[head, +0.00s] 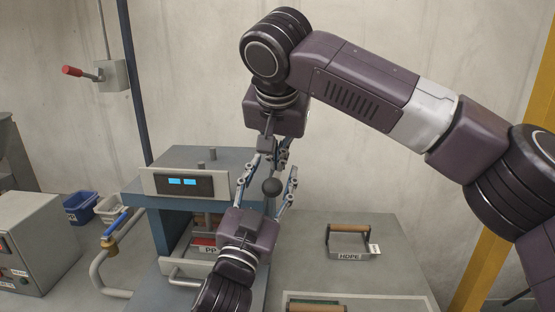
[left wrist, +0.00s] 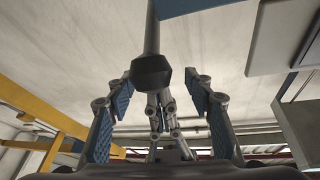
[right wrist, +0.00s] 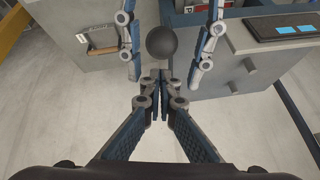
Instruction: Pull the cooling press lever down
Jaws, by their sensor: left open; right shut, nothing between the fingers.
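The lever's dark ball knob (head: 271,186) belongs to the blue-grey press (head: 190,163). It also shows in the left wrist view (left wrist: 152,70), with its rod, and in the right wrist view (right wrist: 162,42). My left gripper (head: 268,188) reaches up from below. Its open fingers stand on either side of the knob, with visible gaps; it shows in its own wrist view (left wrist: 158,108). My right gripper (head: 270,162) points down from above, shut and empty, close to the knob. Its closed tips (right wrist: 155,76) appear just below the knob in the right wrist view. Most of the rod is hidden in the head view.
A mould with a wooden handle (head: 350,244) sits on the grey bench at right. A PP mould (head: 205,247) sits in the press. A red-handled wall switch (head: 85,73), blue-handled valve (head: 114,226), bins (head: 80,206) and control box (head: 38,250) stand left.

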